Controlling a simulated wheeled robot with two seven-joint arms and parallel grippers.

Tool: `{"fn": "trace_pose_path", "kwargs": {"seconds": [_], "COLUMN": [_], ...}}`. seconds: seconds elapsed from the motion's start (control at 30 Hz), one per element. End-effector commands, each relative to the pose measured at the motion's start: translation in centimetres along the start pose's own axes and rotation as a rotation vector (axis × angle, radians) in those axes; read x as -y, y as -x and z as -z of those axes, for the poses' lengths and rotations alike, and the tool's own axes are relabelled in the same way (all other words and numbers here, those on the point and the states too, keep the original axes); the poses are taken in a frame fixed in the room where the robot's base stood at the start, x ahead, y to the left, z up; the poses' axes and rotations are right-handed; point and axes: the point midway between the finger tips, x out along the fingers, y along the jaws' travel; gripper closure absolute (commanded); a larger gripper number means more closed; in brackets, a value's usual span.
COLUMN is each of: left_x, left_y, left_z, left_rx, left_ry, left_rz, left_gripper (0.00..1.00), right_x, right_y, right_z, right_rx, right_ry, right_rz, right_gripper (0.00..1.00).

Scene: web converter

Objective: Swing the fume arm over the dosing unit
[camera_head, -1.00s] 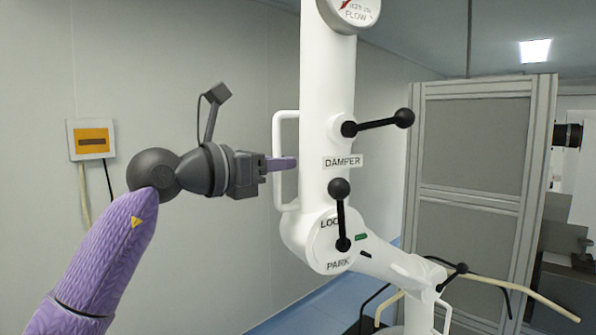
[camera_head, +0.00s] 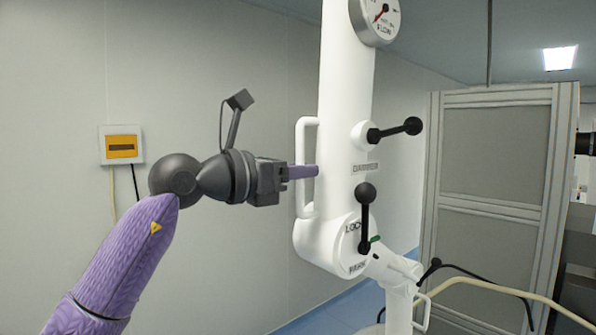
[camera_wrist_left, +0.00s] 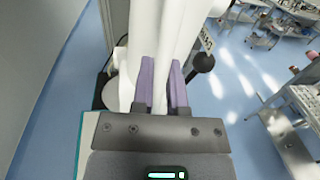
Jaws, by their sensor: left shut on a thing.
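The white fume arm (camera_head: 345,120) stands upright in the head view, with a FLOW gauge (camera_head: 376,16) at its top. My left gripper (camera_head: 304,171) is shut on the white handle (camera_head: 308,140) at the arm's left side. In the left wrist view, the purple fingers of my left gripper (camera_wrist_left: 163,88) lie on both sides of a white bar. A black damper lever (camera_head: 396,129) sticks out to the right. Below it, a black-knobbed lock lever (camera_head: 365,215) stands upright at the LOCK/PARK joint. My right gripper is not in view. I cannot make out the dosing unit.
A grey-framed panelled cabinet (camera_head: 490,190) stands to the right, behind the fume arm. A cream hose (camera_head: 475,283) and a black cable run at lower right. A wall box (camera_head: 121,145) is at left. Blue floor shows in the wrist view (camera_wrist_left: 235,85).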

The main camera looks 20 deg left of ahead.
Motion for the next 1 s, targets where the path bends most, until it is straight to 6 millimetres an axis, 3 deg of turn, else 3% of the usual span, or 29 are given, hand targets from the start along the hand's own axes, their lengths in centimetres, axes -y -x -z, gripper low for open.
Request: {"fn": "trace_pose_path", "kwargs": {"seconds": [0.03, 0.07, 0.2, 0.5, 0.8, 1.0], "left_x": [0.2, 0.2, 0.1, 0.0, 0.0, 0.0], "left_y": [-0.1, -0.1, -0.1, 0.4, 7.4, 9.8], "left_z": [0.2, 0.2, 0.1, 0.2, 0.6, 0.2], "left_rx": [-0.006, -0.006, -0.004, 0.0, -0.001, -0.002], "left_ry": [0.001, 0.001, 0.001, 0.0, -0.002, 0.0], "left_rz": [0.006, 0.006, 0.004, 0.001, -0.002, 0.002], "left_gripper": [1.0, 0.79, 0.5, 0.5, 0.5, 0.5], "right_x": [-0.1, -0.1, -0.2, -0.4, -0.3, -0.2], "right_y": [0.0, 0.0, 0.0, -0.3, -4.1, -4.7], "right_z": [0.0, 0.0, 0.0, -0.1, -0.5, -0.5], "right_rx": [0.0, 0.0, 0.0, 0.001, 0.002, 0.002], "right_ry": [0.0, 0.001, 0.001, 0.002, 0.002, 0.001], "right_rz": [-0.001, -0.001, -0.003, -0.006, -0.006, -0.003], "right_gripper": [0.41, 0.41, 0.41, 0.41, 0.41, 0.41]}}
